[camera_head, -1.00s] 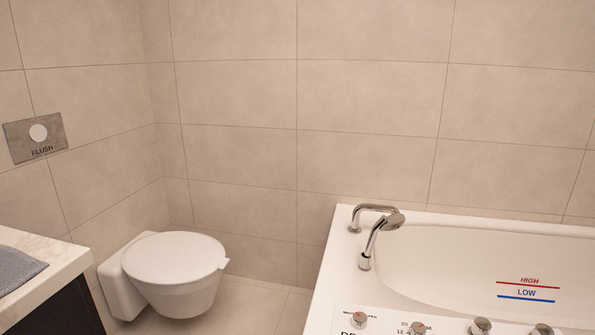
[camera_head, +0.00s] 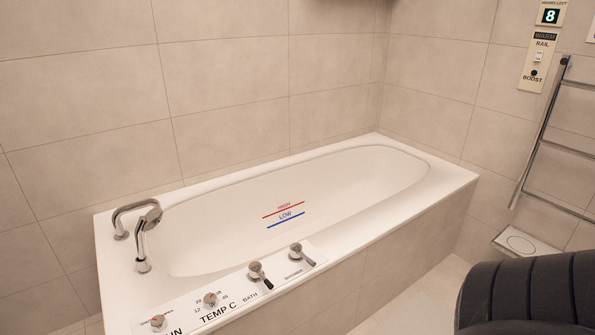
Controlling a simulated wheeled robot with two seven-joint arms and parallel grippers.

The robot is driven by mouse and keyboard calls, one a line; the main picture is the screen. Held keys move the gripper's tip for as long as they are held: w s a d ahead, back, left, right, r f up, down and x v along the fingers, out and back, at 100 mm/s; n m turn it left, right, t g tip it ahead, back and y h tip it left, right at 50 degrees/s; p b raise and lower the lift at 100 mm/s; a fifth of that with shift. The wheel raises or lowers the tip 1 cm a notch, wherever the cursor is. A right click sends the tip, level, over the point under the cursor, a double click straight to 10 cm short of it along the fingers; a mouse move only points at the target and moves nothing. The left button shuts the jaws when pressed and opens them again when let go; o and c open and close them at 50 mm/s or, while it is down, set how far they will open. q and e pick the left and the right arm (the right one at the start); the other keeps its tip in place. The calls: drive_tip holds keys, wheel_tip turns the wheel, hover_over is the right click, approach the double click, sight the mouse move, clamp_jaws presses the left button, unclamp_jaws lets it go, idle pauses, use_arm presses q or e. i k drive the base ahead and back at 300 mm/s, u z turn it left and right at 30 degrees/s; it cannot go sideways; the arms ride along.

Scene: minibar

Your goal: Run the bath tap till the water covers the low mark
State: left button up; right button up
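The white bathtub (camera_head: 448,187) stands along the tiled wall and looks empty, with no water surface visible in it. On its inner far wall are a blue LOW line (camera_head: 286,220) and a red HIGH line (camera_head: 284,210) above it. A chrome spout (camera_head: 124,214) and a hand shower (camera_head: 146,236) stand on the left rim. The control panel on the near rim has a drain knob (camera_head: 158,322), a TEMP C knob (camera_head: 210,299), a BATH lever (camera_head: 259,275) and a second lever (camera_head: 300,254) to its right. Neither gripper is in view.
A chrome towel rail (camera_head: 541,135) is on the right wall, below a WARM RAIL panel (camera_head: 540,62). A white scale-like box (camera_head: 519,242) sits low at the right. A dark ribbed rounded object (camera_head: 530,290) fills the lower right corner. Some floor shows between it and the tub.

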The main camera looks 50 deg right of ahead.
sight(255, 270)
drive_tip(key=z, duration=1.7)
drive_tip(key=k, duration=0.5)
drive_tip(key=u, duration=0.75)
drive_tip(key=i, duration=1.25)
drive_tip(key=z, duration=0.15)
